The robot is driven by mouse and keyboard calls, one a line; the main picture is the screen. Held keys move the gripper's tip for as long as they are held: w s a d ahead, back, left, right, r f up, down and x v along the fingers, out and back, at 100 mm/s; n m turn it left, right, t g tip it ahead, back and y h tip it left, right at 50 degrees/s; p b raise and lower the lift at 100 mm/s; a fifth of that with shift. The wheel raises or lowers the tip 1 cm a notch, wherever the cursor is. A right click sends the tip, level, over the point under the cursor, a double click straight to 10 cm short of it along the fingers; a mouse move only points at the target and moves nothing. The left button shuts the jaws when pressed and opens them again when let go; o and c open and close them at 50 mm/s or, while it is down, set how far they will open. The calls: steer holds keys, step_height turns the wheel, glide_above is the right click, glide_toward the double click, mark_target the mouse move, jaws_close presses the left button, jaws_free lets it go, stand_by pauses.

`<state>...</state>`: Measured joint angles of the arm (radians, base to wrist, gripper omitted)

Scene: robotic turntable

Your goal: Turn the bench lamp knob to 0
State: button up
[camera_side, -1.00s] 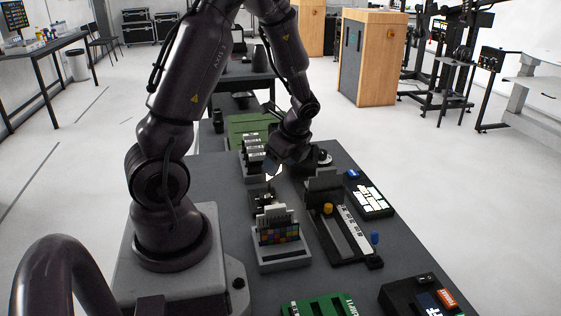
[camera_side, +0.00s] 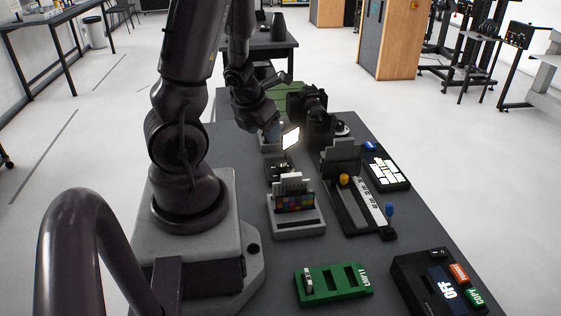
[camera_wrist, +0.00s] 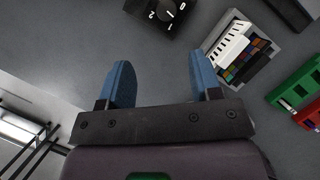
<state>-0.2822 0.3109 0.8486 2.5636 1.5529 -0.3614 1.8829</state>
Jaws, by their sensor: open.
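The bench lamp knob (camera_wrist: 166,14) is on a small black box at the top of the wrist view, with white marks 0, 1 and 2. Its exact setting is too small to tell. In the side view a bright lamp panel (camera_side: 291,138) is lit, with a small dark box (camera_side: 279,169) below it. My gripper (camera_wrist: 160,62) has two blue fingers spread wide with nothing between them. The knob box lies beyond the fingertips, apart from them. In the side view my gripper (camera_side: 268,130) is beside the lit panel, its fingers partly hidden.
A colour-chart stand (camera_side: 296,207) is in front of the knob box. A black slider rail (camera_side: 357,200) with yellow and blue knobs stands to the right. A black camera (camera_side: 307,102) is behind the lamp. A green tray (camera_side: 331,285) and an OFF-display box (camera_side: 437,284) are near the front.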

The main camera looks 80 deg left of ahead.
mark_target(281, 163)
steer(key=shift+m, duration=0.4)
steer(key=x, duration=1.3)
steer(key=shift+w+d, duration=0.3)
steer(key=shift+w, duration=0.05)
steer(key=shift+r, duration=0.1)
steer(key=c, duration=0.9)
